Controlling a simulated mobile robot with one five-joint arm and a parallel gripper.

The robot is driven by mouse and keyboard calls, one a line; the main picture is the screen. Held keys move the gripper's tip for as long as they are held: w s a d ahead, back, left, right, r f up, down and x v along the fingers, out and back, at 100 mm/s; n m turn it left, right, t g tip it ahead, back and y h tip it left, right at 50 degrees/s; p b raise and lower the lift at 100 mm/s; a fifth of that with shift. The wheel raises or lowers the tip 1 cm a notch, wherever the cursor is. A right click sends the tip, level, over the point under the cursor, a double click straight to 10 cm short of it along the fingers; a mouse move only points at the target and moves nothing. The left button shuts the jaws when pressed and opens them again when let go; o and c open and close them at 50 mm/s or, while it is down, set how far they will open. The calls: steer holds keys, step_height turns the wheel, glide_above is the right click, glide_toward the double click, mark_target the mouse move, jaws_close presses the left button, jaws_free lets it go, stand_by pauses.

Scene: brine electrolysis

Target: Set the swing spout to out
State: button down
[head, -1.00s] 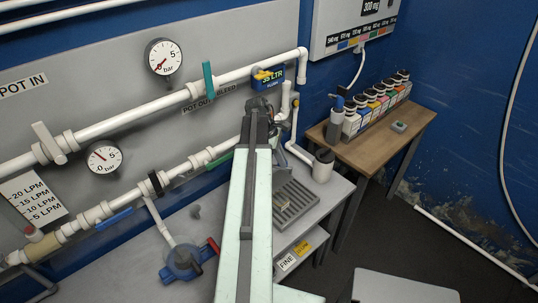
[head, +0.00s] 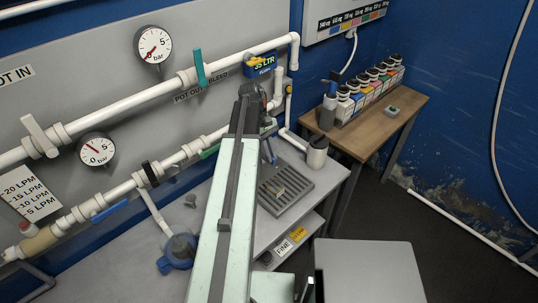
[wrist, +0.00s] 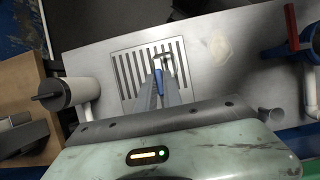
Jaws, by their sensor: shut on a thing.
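My gripper (wrist: 158,88) reaches over the slotted drain grate, its narrow fingers close together. They are shut on a small pale, bent piece (wrist: 165,62) with a bluish part, which looks like the end of the swing spout. In the head view my gripper (head: 268,150) points down beside the pipework, above the back of the drain grate (head: 299,206). My arm hides most of the spout there, so its pivot and exact angle cannot be told. The grate also shows in the wrist view (wrist: 131,78).
White wall pipes with valves and gauges (head: 153,45) run at left. A wooden table (head: 400,118) holds several bottles. Grey worktop lies around the grate.

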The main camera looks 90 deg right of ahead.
steer(key=shift+w, duration=0.15)
steer(key=c, duration=1.5)
jaws_free()
steer(key=shift+f, duration=0.1)
